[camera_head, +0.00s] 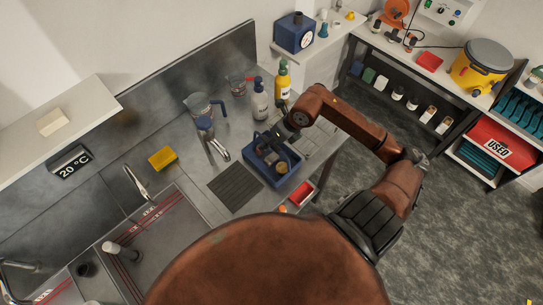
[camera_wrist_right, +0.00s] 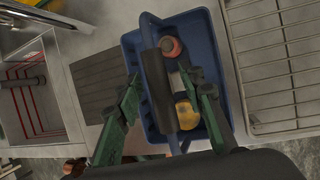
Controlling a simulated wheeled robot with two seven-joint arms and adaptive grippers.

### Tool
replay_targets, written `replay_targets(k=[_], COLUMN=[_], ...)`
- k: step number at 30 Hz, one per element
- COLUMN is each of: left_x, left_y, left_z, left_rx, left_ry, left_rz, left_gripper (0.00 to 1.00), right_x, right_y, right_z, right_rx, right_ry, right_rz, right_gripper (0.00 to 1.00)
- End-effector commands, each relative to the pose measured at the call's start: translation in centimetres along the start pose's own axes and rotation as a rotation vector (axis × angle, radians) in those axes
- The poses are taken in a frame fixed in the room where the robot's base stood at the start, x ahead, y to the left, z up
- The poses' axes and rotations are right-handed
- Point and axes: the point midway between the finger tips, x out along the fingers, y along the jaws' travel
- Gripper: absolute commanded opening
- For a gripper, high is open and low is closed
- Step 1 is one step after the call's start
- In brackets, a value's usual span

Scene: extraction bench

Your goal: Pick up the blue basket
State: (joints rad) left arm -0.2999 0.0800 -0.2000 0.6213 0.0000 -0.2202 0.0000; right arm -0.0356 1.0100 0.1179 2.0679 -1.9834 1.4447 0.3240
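The blue basket (camera_head: 267,179) stands on the steel bench just right of a dark ribbed drain mat. It also shows in the right wrist view (camera_wrist_right: 213,40), with a dark handle (camera_wrist_right: 158,88) running across it. A red-capped item (camera_wrist_right: 170,46) and a yellow-ended item (camera_wrist_right: 186,113) lie inside. My right gripper (camera_head: 276,142) is over the basket and hides part of it. In the wrist view its fingers (camera_wrist_right: 162,78) are apart, one on each side of the handle; I see no contact with it. My left gripper is not in view.
A wire rack (camera_wrist_right: 275,60) lies close beside the basket. On the bench behind are a yellow bottle (camera_head: 282,84), a white bottle (camera_head: 260,103) and a measuring jug (camera_head: 200,106).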

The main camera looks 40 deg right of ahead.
Motion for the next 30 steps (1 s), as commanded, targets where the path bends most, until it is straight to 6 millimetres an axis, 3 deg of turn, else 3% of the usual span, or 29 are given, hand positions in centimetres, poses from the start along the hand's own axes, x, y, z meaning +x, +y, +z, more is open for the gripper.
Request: replay_targets(k=[19, 30], left_x=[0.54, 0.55], left_y=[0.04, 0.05], left_z=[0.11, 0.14], left_rx=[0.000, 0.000], left_ry=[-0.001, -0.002], left_rz=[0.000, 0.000], left_gripper=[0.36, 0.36], right_x=[0.36, 0.37], right_y=[-0.06, -0.07], right_z=[-0.17, -0.18], right_rx=[0.000, 0.000], right_ry=[0.000, 0.000], right_rz=[0.000, 0.000], right_gripper=[0.36, 0.10])
